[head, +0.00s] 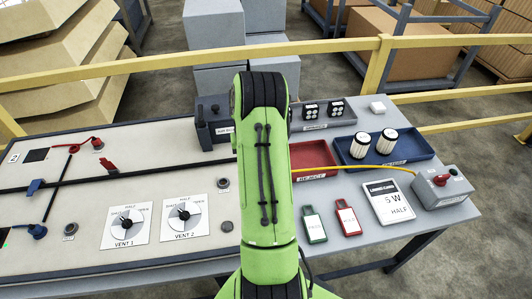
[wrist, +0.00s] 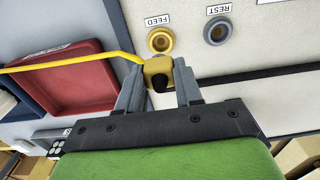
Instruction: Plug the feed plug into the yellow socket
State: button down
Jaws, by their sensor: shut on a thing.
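The yellow feed plug (wrist: 158,68) is between the fingers of my gripper (wrist: 158,84) in the wrist view, and the gripper is shut on it. The yellow socket (wrist: 161,40), labelled FEED, is a ring in the pale panel just beyond the plug in that view. Plug and socket look apart, but the height between them cannot be told. The plug's yellow cable (wrist: 75,60) runs off to the left. In the head view the cable (head: 345,167) runs from behind my arm to a grey box; my arm hides the gripper, plug and yellow socket.
A grey-blue REST socket (wrist: 217,31) sits beside the yellow one. A red tray (head: 312,158), a blue tray (head: 425,154) with two white cylinders, a grey box (head: 443,187) with a red button and a sign (head: 384,204) stand at right. The pale panel (head: 90,245) carries dials and levers.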

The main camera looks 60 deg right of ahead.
jog(key=shift+s, duration=0.1)
jog(key=shift+w+a, duration=0.2)
jog(key=shift+w, duration=0.05)
jog(key=shift+s+d+f, duration=0.1)
jog(key=shift+d+f, duration=0.05)
jog(key=shift+f, duration=0.15)
jog(key=shift+f+b, duration=2.1)
jog(key=shift+f, duration=0.55)
jog(key=shift+f+b, duration=0.5)
jog(key=c, duration=0.7)
grip_release()
jog(key=shift+o, duration=0.2)
notch_tip(320, 180, up, 16)
jog(key=p, duration=0.2)
jog(key=shift+f+p, duration=0.1)
jog(key=shift+p, duration=0.3)
